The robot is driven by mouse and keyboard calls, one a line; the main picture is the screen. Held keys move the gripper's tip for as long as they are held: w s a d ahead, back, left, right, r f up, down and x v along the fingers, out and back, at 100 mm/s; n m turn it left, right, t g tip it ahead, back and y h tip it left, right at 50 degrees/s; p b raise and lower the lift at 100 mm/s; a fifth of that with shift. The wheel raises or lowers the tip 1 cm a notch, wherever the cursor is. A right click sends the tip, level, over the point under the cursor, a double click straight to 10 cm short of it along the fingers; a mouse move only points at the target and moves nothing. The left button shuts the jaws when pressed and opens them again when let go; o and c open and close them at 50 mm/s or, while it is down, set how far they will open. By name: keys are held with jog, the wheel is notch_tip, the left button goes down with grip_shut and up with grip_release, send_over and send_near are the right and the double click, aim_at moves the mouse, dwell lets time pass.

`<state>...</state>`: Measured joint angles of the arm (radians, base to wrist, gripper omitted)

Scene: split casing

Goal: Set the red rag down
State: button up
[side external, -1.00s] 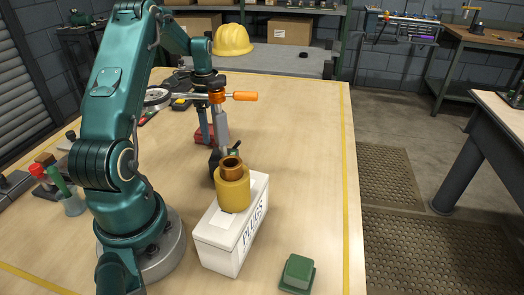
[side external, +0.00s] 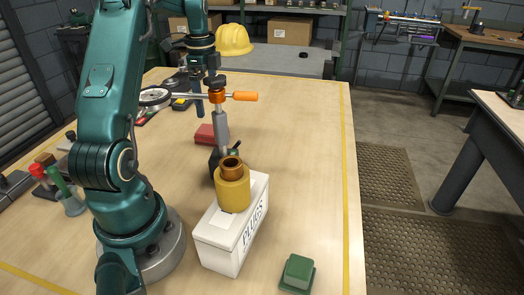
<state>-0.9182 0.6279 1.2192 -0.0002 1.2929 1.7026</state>
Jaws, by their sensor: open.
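The red rag (side external: 204,134) lies as a small folded red block on the table, behind the dark base of the orange-handled stand. The stand hides part of its right side. My gripper (side external: 199,115) is above the rag and a little to its left, clear of it and empty. Its fingers point down and are open, though the stand's bar and head partly cover the gripper in this view.
The orange-handled stand (side external: 221,130) rises close in front of the rag. A white PLUGS box (side external: 218,252) carries a yellow cylinder (side external: 233,190) with a brown bushing. A green block (side external: 298,272) sits front right. The table's right side is clear.

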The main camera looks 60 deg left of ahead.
jog(key=shift+r, duration=1.7)
